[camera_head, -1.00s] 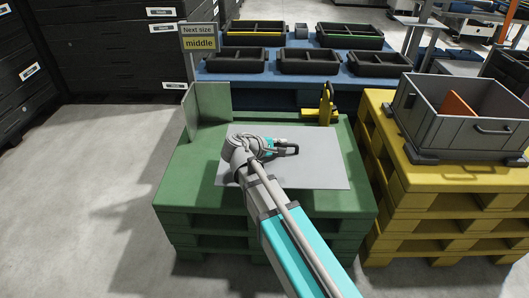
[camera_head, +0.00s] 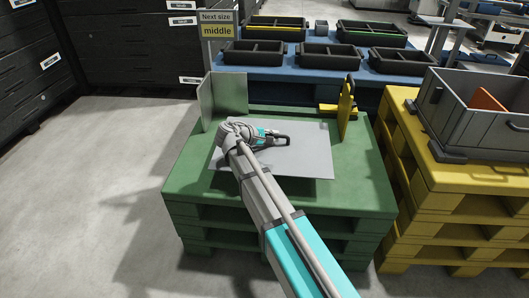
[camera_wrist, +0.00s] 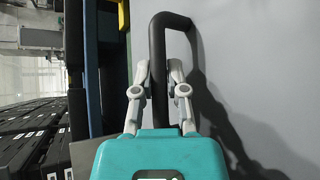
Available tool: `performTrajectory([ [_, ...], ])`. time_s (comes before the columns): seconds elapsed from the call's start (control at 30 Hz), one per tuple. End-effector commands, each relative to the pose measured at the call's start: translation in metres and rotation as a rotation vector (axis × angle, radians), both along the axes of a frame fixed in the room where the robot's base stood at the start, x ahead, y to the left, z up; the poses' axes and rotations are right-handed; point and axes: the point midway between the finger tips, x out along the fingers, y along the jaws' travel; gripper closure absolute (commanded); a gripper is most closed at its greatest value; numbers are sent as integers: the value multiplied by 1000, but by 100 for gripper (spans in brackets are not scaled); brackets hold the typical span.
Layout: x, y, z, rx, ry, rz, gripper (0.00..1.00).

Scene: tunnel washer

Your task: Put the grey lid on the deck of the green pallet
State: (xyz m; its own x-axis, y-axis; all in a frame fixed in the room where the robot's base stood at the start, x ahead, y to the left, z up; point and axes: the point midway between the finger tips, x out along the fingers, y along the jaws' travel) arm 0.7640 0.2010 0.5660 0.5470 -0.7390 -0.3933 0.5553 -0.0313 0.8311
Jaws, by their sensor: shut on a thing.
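The grey lid (camera_head: 315,158) is a flat, light grey sheet with a black bar handle. My gripper (camera_head: 275,138) is shut on this handle. In the wrist view, the two fingers of my gripper (camera_wrist: 160,72) stand on both sides of the black handle, and the lid (camera_wrist: 245,70) fills the right side. The lid is over the deck of the green pallet (camera_head: 365,185), roughly flat. My arm hides part of the lid's front left.
An upright grey-green corner panel (camera_head: 228,96) stands at the pallet's back left, and a yellow bracket (camera_head: 346,108) at its back right. A sign (camera_head: 216,25) reads "Next size middle". A grey crate (camera_head: 480,120) is on the yellow pallet (camera_head: 425,150) to the right.

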Motion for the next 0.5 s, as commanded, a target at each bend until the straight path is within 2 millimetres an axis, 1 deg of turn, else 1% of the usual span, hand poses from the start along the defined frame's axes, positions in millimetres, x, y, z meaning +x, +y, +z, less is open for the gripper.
performTrajectory([
  [0.03,5,4,-10,-1,-1,0,100],
  [0.2,12,13,-23,-1,-1,0,100],
  [0.33,15,16,-27,-1,-1,0,100],
  [0.5,15,16,-27,-1,-1,0,100],
])
